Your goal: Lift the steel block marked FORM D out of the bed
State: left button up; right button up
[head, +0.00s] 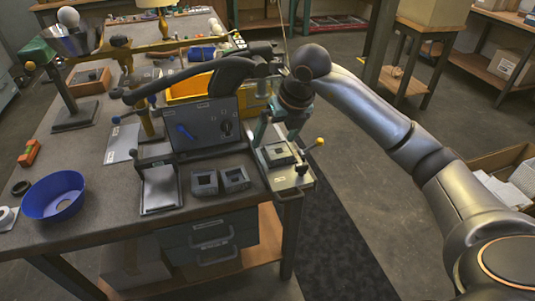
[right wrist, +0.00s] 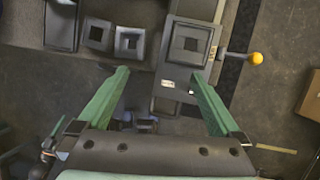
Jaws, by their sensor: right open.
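A dark grey square block (head: 271,157) with a square opening sits in the bed (head: 293,181) at the table's right end. In the right wrist view the block (right wrist: 190,29) shows from above, flat on the bed plate (right wrist: 168,80). I cannot read any FORM D mark on it. My right gripper (head: 280,134) is above the bed, pointing down, its green fingers apart. In the right wrist view the open gripper (right wrist: 160,74) has nothing between its fingertips; the block lies beyond them, toward the upper right. My left gripper is not in view.
Two similar square blocks (head: 204,182) (head: 235,179) lie on the table left of the bed. A slanted dark panel (head: 207,126) stands behind them. A yellow-knobbed lever (head: 318,143) sticks out right of the bed. A blue bowl (head: 54,195) is at left.

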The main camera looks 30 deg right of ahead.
jog(key=d+r+m+h, duration=0.1)
jog(key=d+r+h, duration=0.1)
jog(key=d, duration=0.2)
send_near(279, 150)
jog(key=shift+x, duration=1)
jog(key=shift+p+x, duration=0.45)
jog(key=shift+x, duration=2.55)
jog(key=shift+s, duration=0.1)
jog(key=shift+c, duration=0.4)
jog(key=shift+r, duration=0.1)
grip_shut()
